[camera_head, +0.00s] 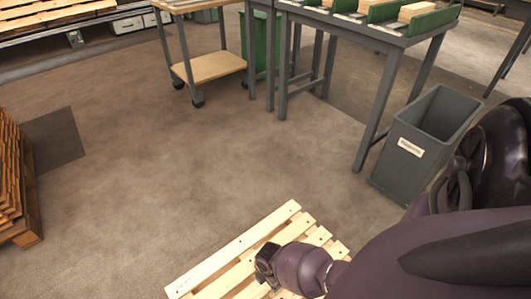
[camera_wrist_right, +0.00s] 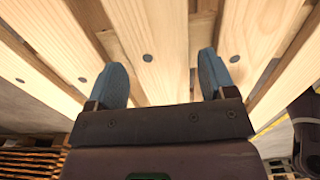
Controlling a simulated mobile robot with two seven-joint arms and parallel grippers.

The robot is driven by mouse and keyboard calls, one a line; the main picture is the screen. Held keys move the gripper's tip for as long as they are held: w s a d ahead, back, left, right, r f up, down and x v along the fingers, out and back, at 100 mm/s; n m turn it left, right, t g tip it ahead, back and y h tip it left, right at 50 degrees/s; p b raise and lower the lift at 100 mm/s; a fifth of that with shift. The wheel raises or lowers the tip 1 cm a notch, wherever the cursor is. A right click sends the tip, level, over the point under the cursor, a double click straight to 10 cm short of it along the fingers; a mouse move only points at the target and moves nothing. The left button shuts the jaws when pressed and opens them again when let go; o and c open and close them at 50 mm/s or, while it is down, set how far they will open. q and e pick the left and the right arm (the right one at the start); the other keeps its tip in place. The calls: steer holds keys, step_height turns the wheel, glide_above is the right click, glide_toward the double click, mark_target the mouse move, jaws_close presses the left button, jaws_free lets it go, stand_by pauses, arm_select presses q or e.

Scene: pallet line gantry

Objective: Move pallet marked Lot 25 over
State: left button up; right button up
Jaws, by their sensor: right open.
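A pale wooden pallet (camera_head: 235,249) lies at the bottom middle of the head view, partly hidden by my right arm and cut off by the lower edge. No Lot 25 marking is readable on it. My right gripper (camera_head: 264,268) is over its slats. In the right wrist view the pallet's slats (camera_wrist_right: 158,40) fill the upper part, with nail heads showing. The right gripper's two blue-grey fingers (camera_wrist_right: 161,75) are spread apart, with a slat showing between them. I cannot tell whether they touch it. My left gripper is not in view.
A stack of brown pallets (camera_head: 14,190) stands at the left edge. A grey bin (camera_head: 426,136) stands at the right, beside a workbench (camera_head: 360,32) with green trays. A wheeled cart (camera_head: 208,68) is at the back. The middle floor is clear.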

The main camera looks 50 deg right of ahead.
steer(key=shift+s+f, duration=0.1)
steer(key=shift+f, duration=0.65)
steer(key=shift+r, duration=0.1)
steer(key=shift+b, duration=0.35)
steer(key=shift+f, duration=0.2)
steer(key=shift+c, duration=0.2)
jaws_close()
steer(key=shift+w+r, duration=0.1)
steer(key=shift+w, duration=0.1)
